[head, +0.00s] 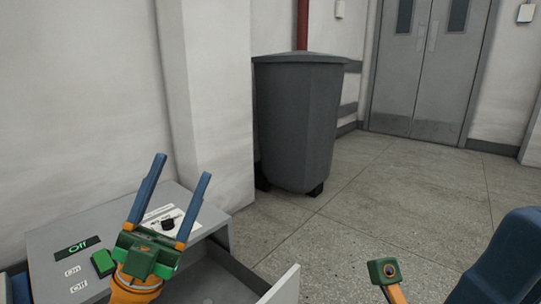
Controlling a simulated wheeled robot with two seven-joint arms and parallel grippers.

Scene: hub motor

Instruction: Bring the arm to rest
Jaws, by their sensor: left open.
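My left gripper (183,167) is open, its two blue fingers spread and pointing up and away with nothing between them. Its green palm and orange wrist are over the grey control box (107,215) at lower left and hide part of its top. I cannot tell whether the gripper touches the box. The box has a display reading "Off" (78,246), a green button (103,262) and a black knob (168,224) on a white label. Parts of my right arm show at lower right, but its fingers are not in view.
A drawer-like compartment with a pale front panel (283,287) stands open at the box's right. A large grey bin (296,125) stands by the wall pillar (212,100). Grey double doors (420,70) are at the back. The tiled floor (400,190) between is clear.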

